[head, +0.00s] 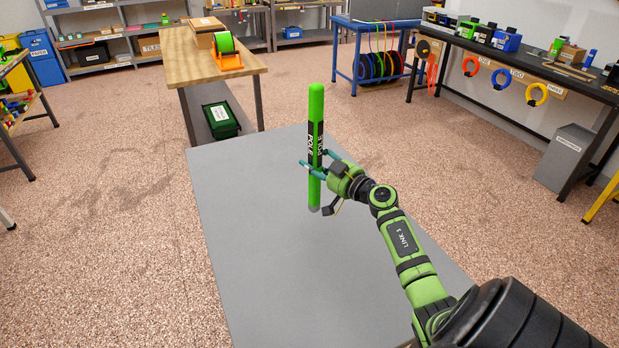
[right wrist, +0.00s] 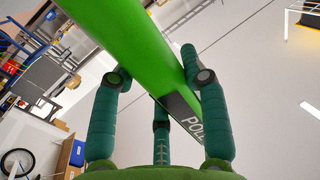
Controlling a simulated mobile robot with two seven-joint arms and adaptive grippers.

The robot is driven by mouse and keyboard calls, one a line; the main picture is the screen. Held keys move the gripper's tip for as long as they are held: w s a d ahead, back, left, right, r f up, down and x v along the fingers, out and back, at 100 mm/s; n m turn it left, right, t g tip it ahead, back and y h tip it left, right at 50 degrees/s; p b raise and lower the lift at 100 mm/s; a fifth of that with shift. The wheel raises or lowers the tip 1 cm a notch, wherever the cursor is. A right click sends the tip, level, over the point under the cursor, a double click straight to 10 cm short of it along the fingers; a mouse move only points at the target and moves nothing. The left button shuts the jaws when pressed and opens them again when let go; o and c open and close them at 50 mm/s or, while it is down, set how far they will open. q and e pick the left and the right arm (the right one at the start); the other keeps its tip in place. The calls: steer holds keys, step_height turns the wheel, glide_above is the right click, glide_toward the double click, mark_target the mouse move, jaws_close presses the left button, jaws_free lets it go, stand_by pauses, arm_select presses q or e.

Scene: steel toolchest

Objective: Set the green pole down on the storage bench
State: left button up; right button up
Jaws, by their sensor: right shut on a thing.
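The green pole (head: 316,105) is a long rod with a black label band reading POLE and a rounded grey lower end. It stands about upright in the head view. My right gripper (head: 318,168) is shut around its lower half. In the right wrist view the teal fingers (right wrist: 160,95) close on the pole (right wrist: 130,35) from both sides. The pole's lower end shows over a flat grey top (head: 262,250); I cannot tell whether it touches. I cannot tell for sure whether this grey top is the storage bench. My left gripper is not in view.
The grey top is bare around the pole. Behind it stands a wooden table (head: 180,62) with an orange-and-green spool holder (head: 226,50) and a green bin (head: 220,120) below. A black bench (head: 520,62) with hanging tape rings is at the right. Open floor lies left.

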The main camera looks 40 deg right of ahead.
mark_target(317, 183)
steer(key=shift+w+a+f, duration=0.3)
steer(key=shift+a+f, duration=0.05)
steer(key=shift+a, duration=0.15)
steer(key=shift+w+a+f, duration=0.1)
steer(key=shift+a+f, duration=0.05)
step_height(317, 183, down, 4)
steer(key=shift+r+b, duration=0.25)
steer(key=shift+b, duration=0.75)
steer(key=shift+f, duration=0.25)
steer(key=o, duration=1.3)
steer(key=shift+f, duration=0.2)
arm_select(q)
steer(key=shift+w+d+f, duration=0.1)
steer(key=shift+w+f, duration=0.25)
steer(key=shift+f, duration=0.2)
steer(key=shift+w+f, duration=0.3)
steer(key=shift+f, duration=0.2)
arm_select(e)
steer(key=shift+r, duration=0.1)
